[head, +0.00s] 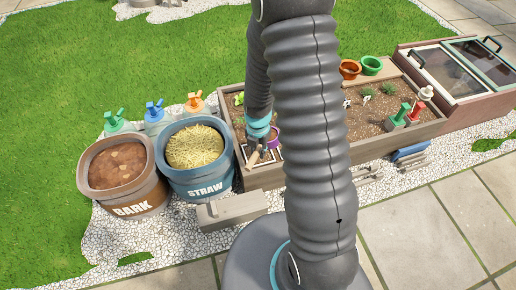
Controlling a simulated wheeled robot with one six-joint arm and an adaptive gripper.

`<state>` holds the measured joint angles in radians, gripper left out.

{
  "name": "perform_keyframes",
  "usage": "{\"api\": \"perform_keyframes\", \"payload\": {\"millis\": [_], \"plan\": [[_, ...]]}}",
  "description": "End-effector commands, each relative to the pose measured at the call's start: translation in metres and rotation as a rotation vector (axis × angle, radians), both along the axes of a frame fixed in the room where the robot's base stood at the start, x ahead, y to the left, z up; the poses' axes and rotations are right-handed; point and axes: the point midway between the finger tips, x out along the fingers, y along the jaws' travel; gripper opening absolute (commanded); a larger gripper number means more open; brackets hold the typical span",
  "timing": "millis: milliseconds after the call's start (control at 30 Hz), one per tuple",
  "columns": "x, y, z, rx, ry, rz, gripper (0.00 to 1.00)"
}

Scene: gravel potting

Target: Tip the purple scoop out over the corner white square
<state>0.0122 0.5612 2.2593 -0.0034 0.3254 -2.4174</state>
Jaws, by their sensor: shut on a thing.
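My gripper (258,152) hangs at the left end of the long wooden planter (262,178), beside my large grey arm. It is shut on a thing. A small purple piece (274,138), which looks like part of the purple scoop, shows right beside the gripper. The rest of it is hidden by the gripper and arm, so I cannot tell its tilt or contents. Light edges of a white square (279,155) show around and under the gripper at the planter's near left corner.
Orange (349,69) and green (371,65) pots sit at the planter's back. A cold frame (452,80) stands right.

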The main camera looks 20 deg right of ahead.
Motion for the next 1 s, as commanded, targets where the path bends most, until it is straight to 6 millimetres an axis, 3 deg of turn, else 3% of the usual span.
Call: {"api": "perform_keyframes", "payload": {"millis": [333,1000], "plan": [[0.000,0.000,-0.033,0.000,-0.001,-0.002,0.00],[0.009,0.010,-0.033,-0.388,0.348,0.001,0.00]]}}
